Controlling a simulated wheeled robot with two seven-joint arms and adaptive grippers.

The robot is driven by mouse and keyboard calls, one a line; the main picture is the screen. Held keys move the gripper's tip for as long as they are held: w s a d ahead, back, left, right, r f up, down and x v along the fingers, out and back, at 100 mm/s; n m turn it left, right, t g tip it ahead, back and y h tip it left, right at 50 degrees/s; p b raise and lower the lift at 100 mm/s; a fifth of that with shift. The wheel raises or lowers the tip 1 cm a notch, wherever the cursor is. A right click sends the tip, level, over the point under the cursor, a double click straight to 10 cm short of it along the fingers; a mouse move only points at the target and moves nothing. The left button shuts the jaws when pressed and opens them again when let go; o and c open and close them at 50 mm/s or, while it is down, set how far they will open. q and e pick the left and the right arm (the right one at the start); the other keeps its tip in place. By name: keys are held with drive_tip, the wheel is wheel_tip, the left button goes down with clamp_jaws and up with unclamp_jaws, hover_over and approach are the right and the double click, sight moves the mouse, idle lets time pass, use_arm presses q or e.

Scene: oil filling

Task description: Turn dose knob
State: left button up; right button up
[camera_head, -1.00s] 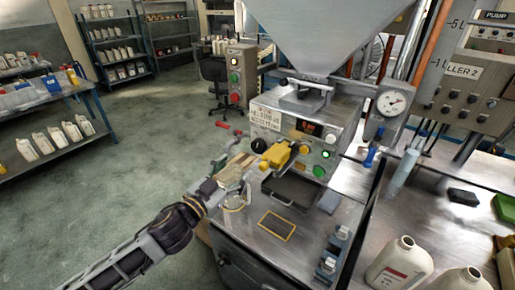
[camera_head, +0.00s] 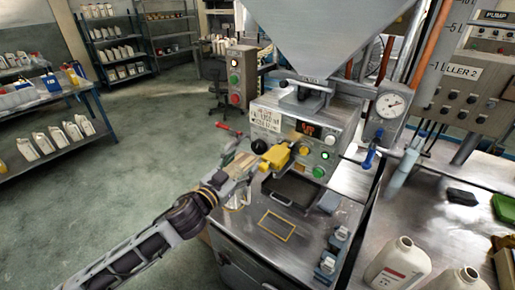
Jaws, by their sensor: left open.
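The filling machine's grey front panel (camera_head: 335,122) stands at centre under a large hopper. It carries a black knob (camera_head: 260,146), a yellow knob (camera_head: 304,150) and a lit green button (camera_head: 319,171). I cannot tell from the labels which knob sets the dose. A yellow nozzle-like part (camera_head: 275,158) juts out in front of the panel. My left gripper (camera_head: 246,163) is open, just left of that yellow part and below the black knob. It looks empty. Whether its fingertips touch anything is unclear. My right gripper does not show.
A red-handled lever (camera_head: 228,128) sticks out left of the panel. Below are a dark tray (camera_head: 290,191) and a yellow-outlined square (camera_head: 277,226) on the steel top. A pressure gauge (camera_head: 390,105) is at right, with white jugs (camera_head: 398,264) on the right bench. Open floor lies left.

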sight(257, 149)
use_arm(q)
drive_tip(key=x, duration=0.4)
drive_tip(key=shift+w+d+r+p, duration=0.1)
drive_tip(key=shift+w+d+p, duration=0.1)
drive_tip(key=shift+p, duration=0.2)
drive_tip(key=shift+x, duration=1.55)
drive_tip(key=shift+p+x, duration=0.35)
drive_tip(key=shift+x, duration=0.65)
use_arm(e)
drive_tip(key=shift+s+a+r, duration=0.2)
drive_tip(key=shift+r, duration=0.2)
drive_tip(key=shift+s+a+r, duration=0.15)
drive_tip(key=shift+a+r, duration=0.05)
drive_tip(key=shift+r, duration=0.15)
use_arm(q)
drive_tip(key=shift+a, duration=0.1)
drive_tip(key=c, duration=0.9)
drive_tip(key=shift+c, duration=0.6)
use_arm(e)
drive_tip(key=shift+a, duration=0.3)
